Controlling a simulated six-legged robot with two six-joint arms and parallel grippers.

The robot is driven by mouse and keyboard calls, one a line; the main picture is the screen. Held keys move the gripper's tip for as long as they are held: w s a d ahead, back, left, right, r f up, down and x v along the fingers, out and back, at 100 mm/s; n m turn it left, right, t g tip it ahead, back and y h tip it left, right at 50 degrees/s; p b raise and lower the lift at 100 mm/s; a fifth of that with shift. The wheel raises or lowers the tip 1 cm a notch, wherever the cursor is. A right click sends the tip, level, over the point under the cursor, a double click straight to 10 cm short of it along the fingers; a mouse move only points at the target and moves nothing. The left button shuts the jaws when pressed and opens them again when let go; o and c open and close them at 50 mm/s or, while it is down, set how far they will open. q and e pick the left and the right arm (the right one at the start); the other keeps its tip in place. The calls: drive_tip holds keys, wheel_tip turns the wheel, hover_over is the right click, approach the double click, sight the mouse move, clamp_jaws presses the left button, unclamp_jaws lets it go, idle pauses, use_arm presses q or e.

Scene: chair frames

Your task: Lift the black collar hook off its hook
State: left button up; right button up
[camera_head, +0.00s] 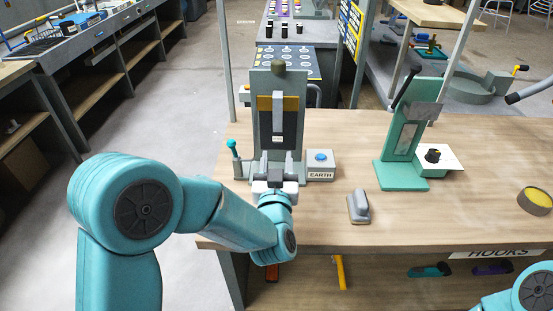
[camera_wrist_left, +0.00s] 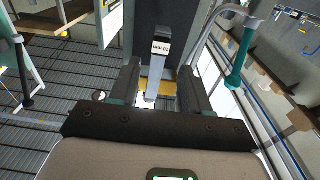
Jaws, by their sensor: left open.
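My left gripper (camera_head: 276,165) is open in front of the upright grey stand (camera_head: 262,90) on the bench. The stand carries a black panel with a gold band. In the left wrist view, a narrow grey bar (camera_wrist_left: 155,80) with a white label and black upper part shows between the open fingers of the left gripper (camera_wrist_left: 157,76); I cannot tell whether they touch it. I cannot surely pick out the black collar hook. A HOOKS label (camera_head: 497,252) is on the bench's front edge, above a teal-and-black item (camera_head: 430,270) and a purple-and-black item (camera_head: 492,268). My right gripper is out of view.
An EARTH box (camera_head: 320,165) with a blue button stands right of the grey stand. A grey block (camera_head: 358,206), a green stand (camera_head: 402,150) and a yellow-topped round piece (camera_head: 536,200) are on the bench (camera_head: 430,222). A yellow bar (camera_head: 340,272) shows below its front edge.

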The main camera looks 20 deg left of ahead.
sight(278, 136)
use_arm(q)
drive_tip(key=p+x, duration=0.4)
drive_tip(key=x, duration=0.4)
drive_tip(key=shift+s, duration=0.1)
drive_tip(key=shift+s+f, duration=0.15)
drive_tip(key=shift+f, duration=0.05)
drive_tip(key=c, duration=0.5)
drive_tip(key=shift+s+r, duration=0.1)
clamp_jaws()
drive_tip(key=shift+r, duration=0.1)
drive_tip(key=shift+r, duration=0.3)
drive_tip(key=shift+w+r+p, duration=0.25)
drive_tip(key=shift+r+p, duration=0.05)
drive_tip(key=shift+r, duration=0.45)
drive_tip(key=shift+s+b, duration=0.1)
drive_tip(key=shift+b, duration=0.3)
